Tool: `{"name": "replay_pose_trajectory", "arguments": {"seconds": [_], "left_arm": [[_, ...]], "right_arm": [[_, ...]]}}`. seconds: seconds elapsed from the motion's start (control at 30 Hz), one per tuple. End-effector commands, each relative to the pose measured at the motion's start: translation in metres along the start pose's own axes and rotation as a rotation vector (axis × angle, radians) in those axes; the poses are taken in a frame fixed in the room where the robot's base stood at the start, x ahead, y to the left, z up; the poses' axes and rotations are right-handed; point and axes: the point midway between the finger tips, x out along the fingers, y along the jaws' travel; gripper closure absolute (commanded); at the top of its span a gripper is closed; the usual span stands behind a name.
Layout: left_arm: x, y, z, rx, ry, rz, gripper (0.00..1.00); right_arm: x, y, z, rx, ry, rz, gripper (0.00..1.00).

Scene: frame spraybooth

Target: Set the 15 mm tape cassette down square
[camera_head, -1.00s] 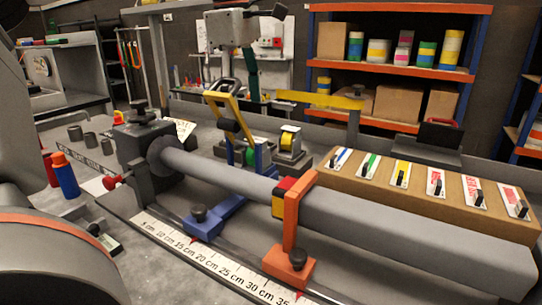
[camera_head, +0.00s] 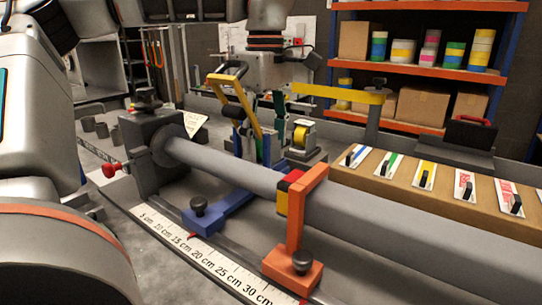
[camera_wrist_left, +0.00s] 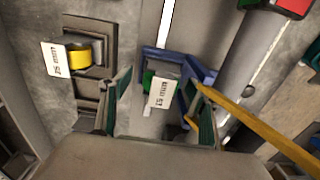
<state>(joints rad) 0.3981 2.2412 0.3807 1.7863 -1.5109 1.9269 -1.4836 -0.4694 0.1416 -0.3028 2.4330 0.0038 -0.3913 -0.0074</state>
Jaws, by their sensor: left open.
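The 15 mm tape cassette, with green tape and a white label, shows in the left wrist view (camera_wrist_left: 160,92). It sits in a blue holder (camera_wrist_left: 203,73) on the carriage with the yellow lever. In the head view my gripper mostly hides it. My left gripper (camera_head: 262,132) is open over the holder, pointing down. In the left wrist view its green-padded fingers (camera_wrist_left: 162,118) stand on either side of the cassette with gaps. My right gripper is not in view.
A yellow-tape cassette (camera_head: 301,137) stands on a grey block to the right. The yellow lever (camera_head: 243,105) rises close to my gripper. A grey tube (camera_head: 230,177) and an orange clamp (camera_head: 296,235) lie in front. A cardboard box (camera_head: 400,186) carries several labelled samples.

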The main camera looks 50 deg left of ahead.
Motion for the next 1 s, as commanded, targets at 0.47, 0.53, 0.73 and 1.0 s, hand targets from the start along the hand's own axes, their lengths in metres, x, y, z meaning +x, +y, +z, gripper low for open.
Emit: {"name": "replay_pose_trajectory", "arguments": {"seconds": [0.47,0.53,0.73,1.0], "left_arm": [[0.001,0.000,0.000,-0.001,-0.001,0.005,0.82],[0.001,0.000,0.000,-0.001,-0.001,0.006,0.82],[0.001,0.000,0.000,-0.001,-0.001,0.005,0.82],[-0.017,-0.001,-0.001,-0.003,-0.001,0.011,0.82]], "right_arm": [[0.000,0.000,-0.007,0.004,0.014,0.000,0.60],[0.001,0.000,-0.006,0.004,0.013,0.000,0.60],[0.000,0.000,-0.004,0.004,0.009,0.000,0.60],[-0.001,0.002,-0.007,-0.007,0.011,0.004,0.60]]}}
